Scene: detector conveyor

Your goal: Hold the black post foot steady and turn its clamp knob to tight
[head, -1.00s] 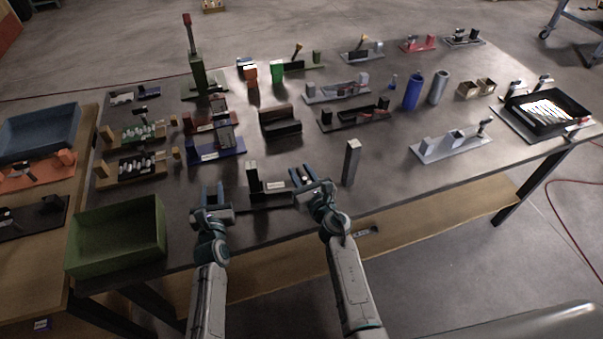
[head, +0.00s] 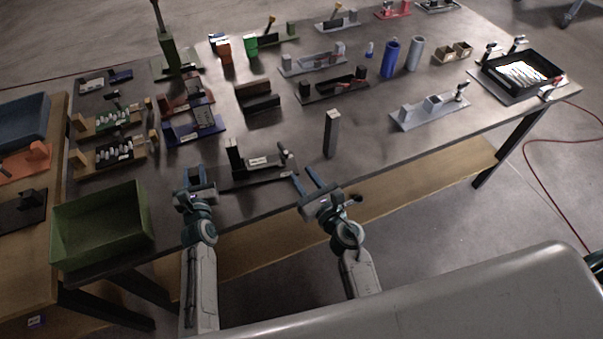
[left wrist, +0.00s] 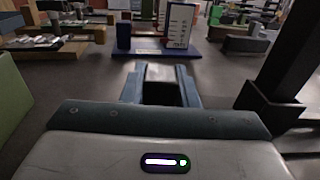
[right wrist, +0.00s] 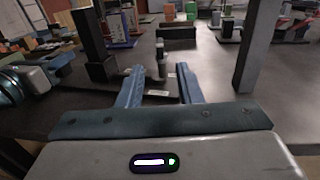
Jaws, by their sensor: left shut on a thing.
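The black post foot (head: 265,181) lies near the table's front edge, with a dark upright post (head: 234,155) and a pale label. Its clamp knob (head: 285,155) stands on a slim stem at the right end. My left gripper (head: 196,176) is at the foot's left end and shut on it; the contact is partly hidden. In the left wrist view, a grey piece (left wrist: 160,74) shows between its fingers. My right gripper (head: 305,176) is open and empty, in front of and right of the knob. In the right wrist view, the knob (right wrist: 160,50) is ahead between the spread fingers.
A dark upright block (head: 331,133) stands right of the foot, near the right gripper. A green bin (head: 140,210) is at the front left. A grey fixture (head: 428,112) is further right.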

